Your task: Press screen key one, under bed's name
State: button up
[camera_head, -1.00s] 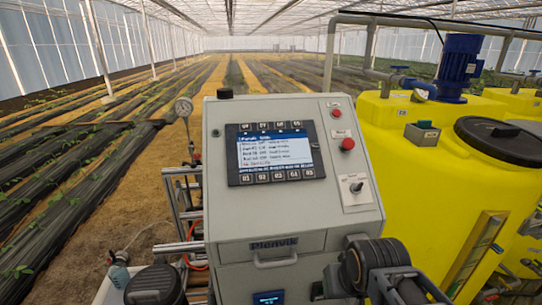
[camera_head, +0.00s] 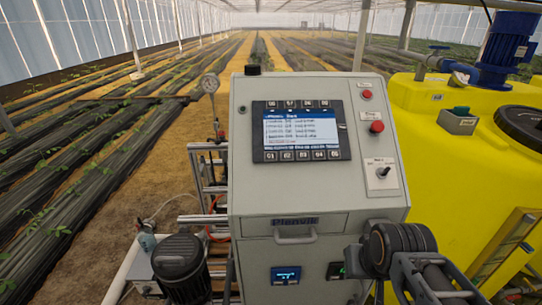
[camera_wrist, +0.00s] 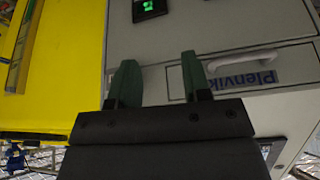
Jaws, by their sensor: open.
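The control screen (camera_head: 300,131) is on the sloped top of a grey cabinet (camera_head: 245,195) in the head view. A row of keys lies under the display. The leftmost key of that row (camera_head: 270,156) looks marked 01, though the lettering is small. Another key row runs above the display; the display text is too blurred to read surely. My gripper (camera_wrist: 158,72) shows in the wrist view, with two green fingers apart and nothing between them. It is in front of the cabinet's lower front, near the drawer handle (camera_wrist: 243,62) and the Plenvik label.
A red button (camera_head: 377,127), a smaller red one above it and a selector switch (camera_head: 382,171) are right of the screen. A yellow tank (camera_head: 440,150) stands close on the right. A pump motor (camera_head: 180,262) and pipework are on the left.

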grip_shut()
dwell(1.4)
